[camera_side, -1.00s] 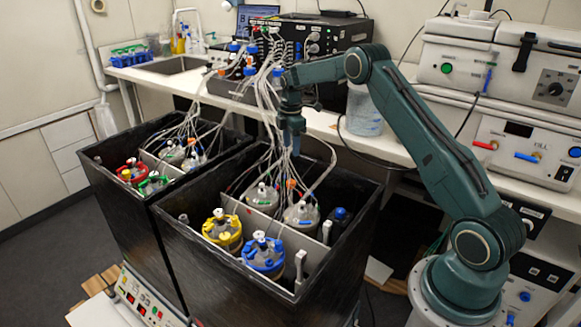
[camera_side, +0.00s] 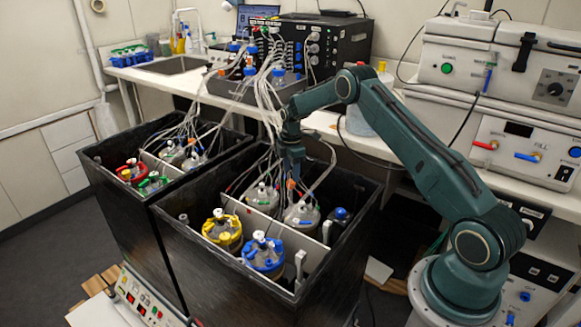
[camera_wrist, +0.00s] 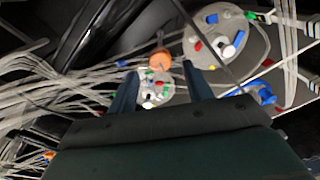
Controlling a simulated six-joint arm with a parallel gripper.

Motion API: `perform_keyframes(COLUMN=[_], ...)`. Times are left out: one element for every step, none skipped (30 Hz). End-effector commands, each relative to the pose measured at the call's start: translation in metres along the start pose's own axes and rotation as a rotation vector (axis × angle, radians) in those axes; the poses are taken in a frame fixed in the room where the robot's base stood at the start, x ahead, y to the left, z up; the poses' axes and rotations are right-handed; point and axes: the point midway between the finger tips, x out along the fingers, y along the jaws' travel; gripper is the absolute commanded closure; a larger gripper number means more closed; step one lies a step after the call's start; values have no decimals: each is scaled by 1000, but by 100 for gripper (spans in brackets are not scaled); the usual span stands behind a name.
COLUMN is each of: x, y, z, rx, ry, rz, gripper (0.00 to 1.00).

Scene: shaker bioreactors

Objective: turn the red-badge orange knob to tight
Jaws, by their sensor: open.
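An orange knob (camera_side: 291,184) stands among the tubes at the back of the near black tub, just below my gripper (camera_side: 293,168) in the side view. In the wrist view an orange knob (camera_wrist: 160,60) shows just beyond the tips of my gripper (camera_wrist: 160,80), apart from both fingers. A red badge on it is too small to make out. My gripper points down, open, with nothing between its fingers. A small round grey lid (camera_wrist: 157,90) with coloured ports shows lower down in the gap between the fingers.
Bundles of pale tubes (camera_wrist: 40,75) run close around my gripper. The near tub (camera_side: 240,285) holds several vessels, among them a yellow-topped one (camera_side: 222,230) and a blue-topped one (camera_side: 263,255). A larger grey lid (camera_wrist: 212,38) lies right of the orange knob. Another tub (camera_side: 110,190) stands left.

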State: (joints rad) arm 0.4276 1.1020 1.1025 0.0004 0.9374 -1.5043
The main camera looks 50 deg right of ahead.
Motion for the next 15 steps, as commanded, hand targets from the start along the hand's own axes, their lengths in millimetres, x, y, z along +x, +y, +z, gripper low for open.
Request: perform_keyframes(x=[8, 12, 17, 21, 24, 27, 30, 32, 34, 36, 37, 38, 39, 39, 39], y=[0, -1, -1, 0, 0, 0, 0, 0, 0, 0, 0, 0, 0, 0, 0], z=[0, 0, 0, 0, 0, 0, 0, 0, 0, 0, 0, 0, 0, 0, 0], rx=[0, 0, 0, 0, 0, 0, 0, 0, 0, 0, 0, 0, 0, 0, 0], ry=[0, 0, 0, 0, 0, 0, 0, 0, 0, 0, 0, 0, 0, 0, 0], rz=[-2, -2, -2, -2, -1, -1, -1, -1, -2, -1, -1, 0, 0, 0, 1], gripper=[50, 50, 50, 50, 50, 50, 50, 50, 50, 50, 50, 50, 50, 50, 50])
